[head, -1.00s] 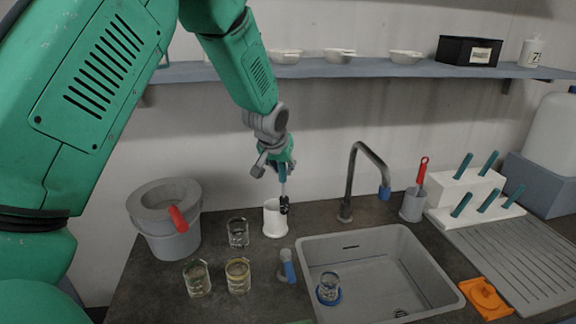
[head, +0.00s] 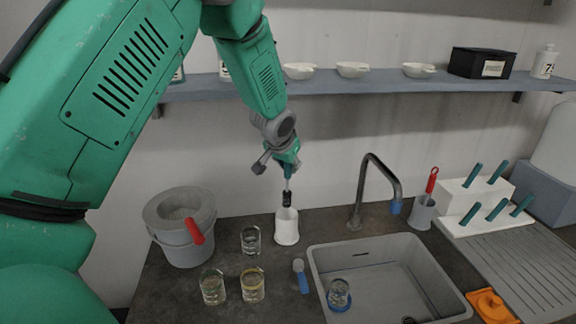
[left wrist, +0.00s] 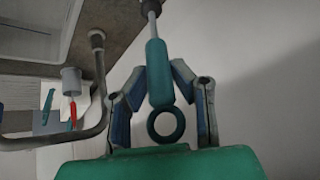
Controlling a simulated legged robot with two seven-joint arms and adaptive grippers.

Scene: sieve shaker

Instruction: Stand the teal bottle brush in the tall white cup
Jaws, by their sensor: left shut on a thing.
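The teal bottle brush hangs upright from my left gripper (head: 287,168), which is shut on its teal handle (left wrist: 157,72). Its dark bristle head (head: 287,199) is at the mouth of the tall white cup (head: 286,230). I cannot tell whether its lower tip is inside the rim or just above it. The cup stands upright on the dark counter, left of the sink. In the left wrist view, the handle's ring end (left wrist: 165,124) lies between the fingers (left wrist: 158,68), and the cup is not visible. My right gripper is not in view.
A grey bucket (head: 184,240) stands left. The sink (head: 325,280), tap (head: 361,190) and grey holder with a red-handled brush (head: 423,212) are right. A shelf (head: 340,86) runs above.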

